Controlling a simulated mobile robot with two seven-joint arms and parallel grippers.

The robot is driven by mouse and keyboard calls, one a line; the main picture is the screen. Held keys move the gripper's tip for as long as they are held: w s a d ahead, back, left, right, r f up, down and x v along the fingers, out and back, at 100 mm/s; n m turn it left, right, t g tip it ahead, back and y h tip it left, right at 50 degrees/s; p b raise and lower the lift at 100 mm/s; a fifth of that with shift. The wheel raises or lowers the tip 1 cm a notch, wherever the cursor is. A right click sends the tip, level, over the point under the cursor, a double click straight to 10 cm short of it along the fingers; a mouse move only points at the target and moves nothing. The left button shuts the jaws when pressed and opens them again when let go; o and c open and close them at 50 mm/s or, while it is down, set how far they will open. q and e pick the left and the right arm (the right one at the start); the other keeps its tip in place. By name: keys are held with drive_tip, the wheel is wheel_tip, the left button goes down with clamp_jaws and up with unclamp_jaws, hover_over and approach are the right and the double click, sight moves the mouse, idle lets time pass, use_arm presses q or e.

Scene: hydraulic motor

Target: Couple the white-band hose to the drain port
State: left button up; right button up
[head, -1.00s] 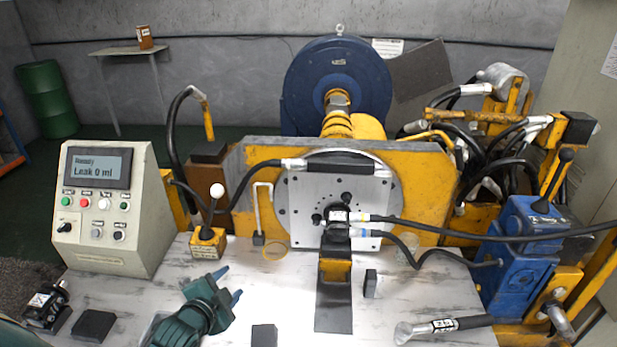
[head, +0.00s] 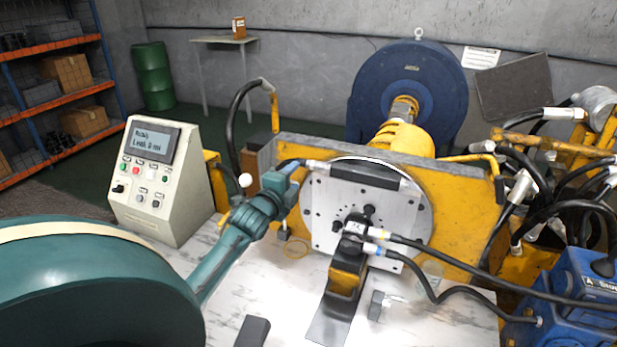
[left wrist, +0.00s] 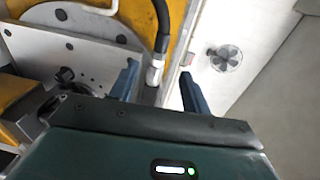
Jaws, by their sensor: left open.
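A black hose with a pale metal end (head: 318,166) runs along the top left of the grey mounting plate (head: 325,215). It also shows in the left wrist view (left wrist: 155,72). I cannot clearly tell whether its pale part is the white band. My left gripper (head: 289,172) is open at this hose; in the left wrist view its blue fingers stand on either side of the hose end, with gaps visible. The small black motor (head: 352,243) sits at the plate's lower middle, with two banded hoses joined to it. I cannot single out the drain port. My right gripper is not in view.
The control box (head: 160,180) reads a leak value. The yellow frame (head: 460,200) stands behind the plate. A blue pump block (head: 575,290) and tangled hoses crowd the right. A dark block (head: 252,332) and a small grey block (head: 377,305) stand on the bench.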

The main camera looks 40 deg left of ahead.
sight(305, 166)
use_arm(q)
drive_tip(key=shift+b+x, duration=2.4)
drive_tip(key=shift+x, duration=2.15)
drive_tip(key=shift+c, duration=0.6)
clamp_jaws()
